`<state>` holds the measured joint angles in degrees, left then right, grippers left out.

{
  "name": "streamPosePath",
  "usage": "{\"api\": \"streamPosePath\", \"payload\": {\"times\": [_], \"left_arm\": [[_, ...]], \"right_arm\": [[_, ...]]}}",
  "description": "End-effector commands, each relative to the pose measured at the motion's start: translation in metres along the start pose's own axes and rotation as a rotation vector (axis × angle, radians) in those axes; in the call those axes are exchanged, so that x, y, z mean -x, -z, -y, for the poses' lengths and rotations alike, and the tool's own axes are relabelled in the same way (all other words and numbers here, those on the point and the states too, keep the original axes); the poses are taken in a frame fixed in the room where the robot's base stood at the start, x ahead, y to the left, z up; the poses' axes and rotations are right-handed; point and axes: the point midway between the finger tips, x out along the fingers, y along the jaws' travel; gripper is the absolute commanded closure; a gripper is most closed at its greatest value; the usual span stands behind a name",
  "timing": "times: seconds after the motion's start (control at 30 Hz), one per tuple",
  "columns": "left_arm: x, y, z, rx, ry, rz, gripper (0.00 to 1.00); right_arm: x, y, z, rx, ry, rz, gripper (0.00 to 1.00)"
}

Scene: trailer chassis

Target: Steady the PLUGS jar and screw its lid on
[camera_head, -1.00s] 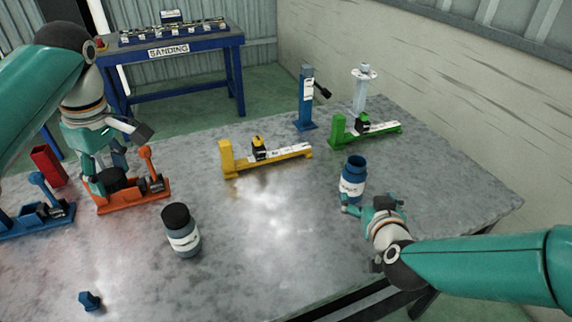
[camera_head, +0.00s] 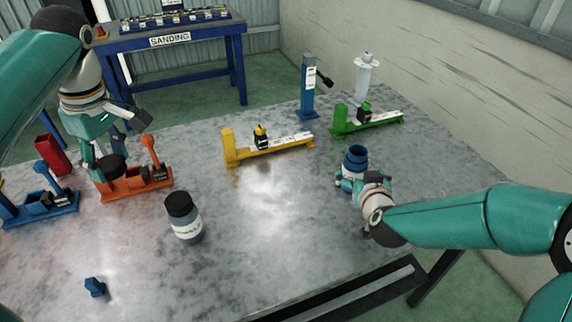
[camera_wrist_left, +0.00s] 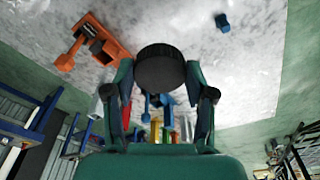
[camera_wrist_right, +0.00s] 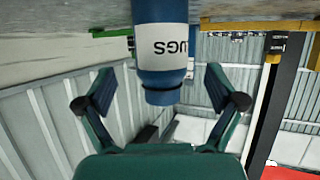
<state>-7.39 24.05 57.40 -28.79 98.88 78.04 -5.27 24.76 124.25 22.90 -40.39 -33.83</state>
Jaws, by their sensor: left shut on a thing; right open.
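The blue PLUGS jar (camera_head: 356,159) stands upright and without a lid on the right part of the table. My right gripper (camera_head: 346,184) is open at the jar's near side. In the right wrist view its fingers (camera_wrist_right: 160,85) lie either side of the jar, with gaps. My left gripper (camera_wrist_left: 160,85) is shut on a round black lid (camera_wrist_left: 160,67). In the head view the lid (camera_head: 112,164) is held near the orange fixture, far left of the jar.
A second jar with a black lid (camera_head: 180,205) stands mid-table. A blue bolt-like piece (camera_head: 94,287) lies near the front. Orange (camera_head: 135,184), yellow (camera_head: 228,147) and green (camera_head: 340,119) fixtures stand further back. The table between the two jars is clear.

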Motion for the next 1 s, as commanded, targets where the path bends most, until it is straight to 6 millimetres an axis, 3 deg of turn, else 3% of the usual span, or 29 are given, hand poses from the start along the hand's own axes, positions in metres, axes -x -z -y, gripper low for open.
{"api": "streamPosePath", "payload": {"times": [0.3, 0.7, 1.0], "left_arm": [[0.001, 0.000, 0.000, -0.001, 0.000, 0.000, 0.59], [0.013, 0.002, 0.000, -0.001, 0.000, 0.000, 0.59], [0.012, 0.002, 0.000, 0.000, 0.000, 0.000, 0.59]], "right_arm": [[-0.002, 0.000, 0.000, 0.000, 0.000, 0.001, 0.07], [-0.049, 0.000, 0.001, 0.000, -0.001, 0.001, 0.07], [-0.052, -0.001, 0.002, 0.001, 0.001, 0.001, 0.07]]}}
